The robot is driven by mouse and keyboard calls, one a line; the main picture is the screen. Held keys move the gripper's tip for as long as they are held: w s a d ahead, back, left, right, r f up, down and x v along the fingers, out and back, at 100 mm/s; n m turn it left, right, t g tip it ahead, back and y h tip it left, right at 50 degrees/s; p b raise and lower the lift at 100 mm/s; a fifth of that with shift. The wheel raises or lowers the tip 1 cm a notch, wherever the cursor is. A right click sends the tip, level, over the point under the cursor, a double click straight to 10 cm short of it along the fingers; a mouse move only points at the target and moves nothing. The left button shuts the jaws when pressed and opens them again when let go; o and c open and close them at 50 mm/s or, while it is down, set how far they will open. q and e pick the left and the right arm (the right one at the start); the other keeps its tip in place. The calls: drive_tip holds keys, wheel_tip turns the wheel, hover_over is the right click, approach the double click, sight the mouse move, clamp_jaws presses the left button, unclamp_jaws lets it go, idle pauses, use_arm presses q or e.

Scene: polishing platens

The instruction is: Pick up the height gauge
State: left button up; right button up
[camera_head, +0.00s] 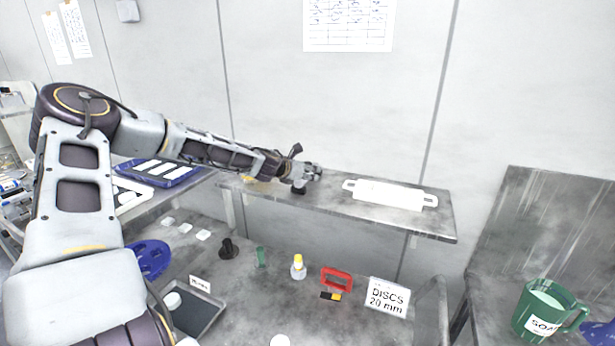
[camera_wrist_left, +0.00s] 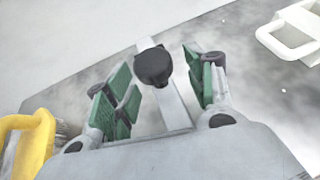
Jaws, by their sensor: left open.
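The height gauge (camera_wrist_left: 172,104) shows in the left wrist view as a pale grey bar with a round black knob (camera_wrist_left: 153,66). It lies between the open fingers of my left gripper (camera_wrist_left: 158,72), with gaps between it and the green finger pads. In the head view my left gripper (camera_head: 312,173) is over the middle of the raised shelf (camera_head: 330,203). There the gripper and forearm hide most of the gauge, and I cannot make out its outline. My right gripper is not in view.
On the shelf, a white two-handled plate (camera_head: 390,195) lies to the right, and a yellow-handled item (camera_wrist_left: 36,142) lies to the left. A green jug (camera_head: 540,308) stands right.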

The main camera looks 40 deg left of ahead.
use_arm(q)
drive_tip(key=shift+w+f, duration=0.2)
drive_tip(key=shift+w, duration=0.1)
idle(0.4)
clamp_jaws()
